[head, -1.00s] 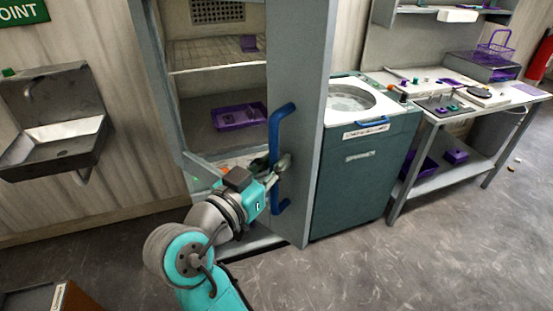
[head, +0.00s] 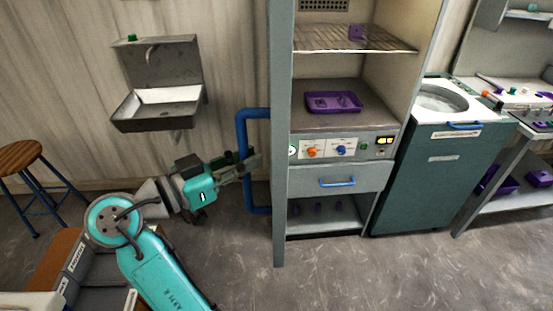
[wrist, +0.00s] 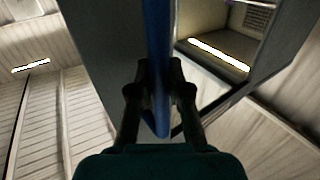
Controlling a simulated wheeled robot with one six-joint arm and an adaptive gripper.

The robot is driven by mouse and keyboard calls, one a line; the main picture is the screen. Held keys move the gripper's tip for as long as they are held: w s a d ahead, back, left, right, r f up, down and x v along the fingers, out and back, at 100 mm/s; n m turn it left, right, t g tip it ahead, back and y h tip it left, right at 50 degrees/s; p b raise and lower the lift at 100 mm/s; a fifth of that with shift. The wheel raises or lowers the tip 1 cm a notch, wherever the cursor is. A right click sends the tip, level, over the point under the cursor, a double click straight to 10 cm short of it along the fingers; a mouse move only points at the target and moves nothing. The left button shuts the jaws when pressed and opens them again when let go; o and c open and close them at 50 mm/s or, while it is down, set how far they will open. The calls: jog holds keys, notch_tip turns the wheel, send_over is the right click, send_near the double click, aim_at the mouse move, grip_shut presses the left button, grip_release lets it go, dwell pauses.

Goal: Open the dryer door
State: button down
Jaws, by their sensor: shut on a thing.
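The dryer door (head: 279,150) stands wide open, seen nearly edge-on at the left of the dryer cabinet (head: 348,178). Its blue bar handle (head: 256,112) sticks out to the left. My gripper (head: 250,163) is shut on the upright part of the handle, around its middle. In the wrist view the handle (wrist: 157,40) runs between the two fingers of my gripper (wrist: 160,92), beside the grey door face (wrist: 105,45). The dryer's inside shows a wire shelf (head: 375,42) and a purple tray (head: 334,110).
A steel sink (head: 158,112) hangs on the wall at the left, behind my arm. A stool (head: 20,160) stands at far left. A green tank unit (head: 435,175) and a bench (head: 510,165) stand at the right. The floor before the dryer (head: 340,270) is clear.

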jog(key=shift+m+g+h, duration=0.5)
jog(key=shift+m+g, duration=0.1)
jog(key=shift+g, duration=0.2)
jog(key=shift+w+a, duration=0.2)
jog(key=shift+a, duration=0.6)
jog(key=shift+w+a, duration=0.15)
jog(key=shift+a, duration=0.7)
jog(key=shift+w+a, duration=0.2)
jog(key=shift+a, duration=0.6)
jog(key=c, duration=1.1)
grip_release()
jog(key=shift+a, duration=0.1)
jog(key=v, duration=1.2)
jog(key=shift+s, duration=0.1)
